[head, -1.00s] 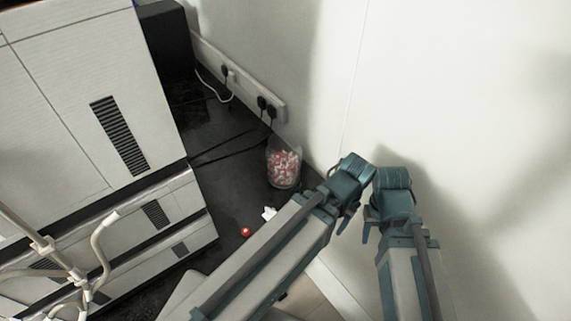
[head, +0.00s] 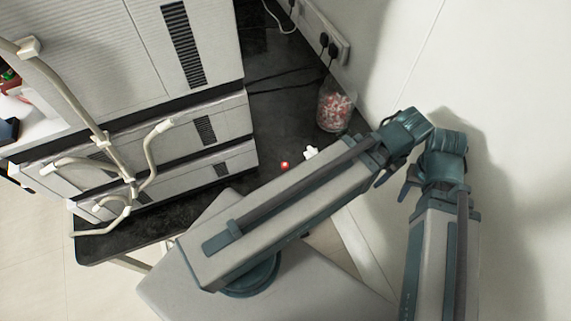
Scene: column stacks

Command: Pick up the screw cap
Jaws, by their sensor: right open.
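A small red screw cap (head: 284,165) with a pale top lies on the dark bench top. A small white shape (head: 310,153) shows just right of it, at the edge of my arm; I cannot tell what it is. My right arm is folded, with its elbow high on the right of the cap. My right gripper is open, but its fingers are hard to make out here, so I cannot tell their distance from the cap. My left gripper is not in view.
A clear jar (head: 336,107) of red and white pieces stands near the wall. A large white cabinet (head: 125,60) with vents fills the left, with pale bent tubes (head: 132,170) in front. A socket strip (head: 322,30) and cables run behind.

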